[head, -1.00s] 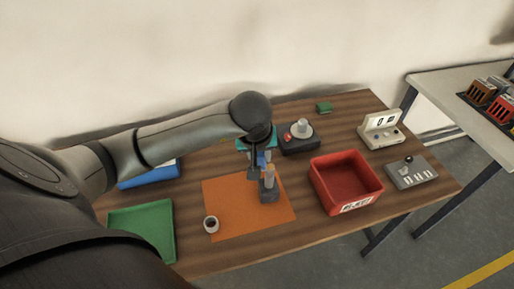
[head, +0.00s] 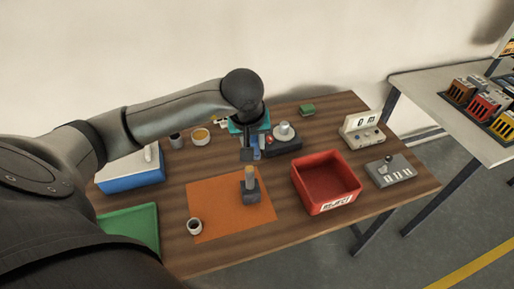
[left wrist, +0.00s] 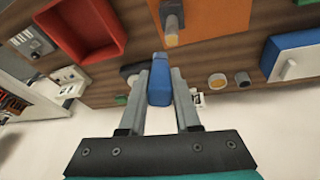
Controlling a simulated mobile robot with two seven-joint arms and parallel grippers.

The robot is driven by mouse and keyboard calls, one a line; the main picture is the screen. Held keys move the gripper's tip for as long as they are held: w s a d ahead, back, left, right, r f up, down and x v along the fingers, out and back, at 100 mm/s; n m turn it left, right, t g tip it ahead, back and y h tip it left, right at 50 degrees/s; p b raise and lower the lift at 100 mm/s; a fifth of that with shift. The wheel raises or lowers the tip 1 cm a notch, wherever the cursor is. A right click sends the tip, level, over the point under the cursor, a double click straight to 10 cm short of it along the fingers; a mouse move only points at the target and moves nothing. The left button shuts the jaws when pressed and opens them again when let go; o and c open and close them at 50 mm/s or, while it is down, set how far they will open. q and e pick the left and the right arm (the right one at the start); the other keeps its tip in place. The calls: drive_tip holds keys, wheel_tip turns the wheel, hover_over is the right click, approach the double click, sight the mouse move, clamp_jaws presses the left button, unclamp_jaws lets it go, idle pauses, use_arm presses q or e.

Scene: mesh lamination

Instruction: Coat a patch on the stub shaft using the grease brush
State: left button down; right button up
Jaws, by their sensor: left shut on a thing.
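The stub shaft (head: 249,174) stands upright in a dark grey block (head: 251,192) on the orange mat (head: 215,208). Its upper part looks tan. In the left wrist view the shaft's tan end (left wrist: 171,39) shows at the top, apart from my fingers. My left gripper (head: 250,152) is behind the shaft, off the mat's far edge. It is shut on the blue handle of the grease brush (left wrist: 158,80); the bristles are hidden. A bowl with yellow-orange content (head: 200,136) stands at the back, left of my gripper. My right gripper is not in view.
A red reject bin (head: 327,208) stands right of the mat. A small cup (head: 194,226) sits at its front left corner. A blue box (head: 130,178) and green tray (head: 145,222) lie left. A dark device (head: 283,143) is close to my gripper.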

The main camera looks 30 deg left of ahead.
use_arm(q)
wheel_tip(320, 180, up, 3)
drive_tip(key=shift+f+p, duration=0.15)
drive_tip(key=shift+p, duration=0.45)
drive_tip(key=shift+r, duration=0.4)
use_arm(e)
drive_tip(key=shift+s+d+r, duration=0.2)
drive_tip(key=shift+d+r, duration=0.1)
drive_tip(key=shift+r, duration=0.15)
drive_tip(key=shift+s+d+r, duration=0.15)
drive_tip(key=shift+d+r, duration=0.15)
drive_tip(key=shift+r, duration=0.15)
use_arm(q)
drive_tip(key=shift+w+a, duration=0.1)
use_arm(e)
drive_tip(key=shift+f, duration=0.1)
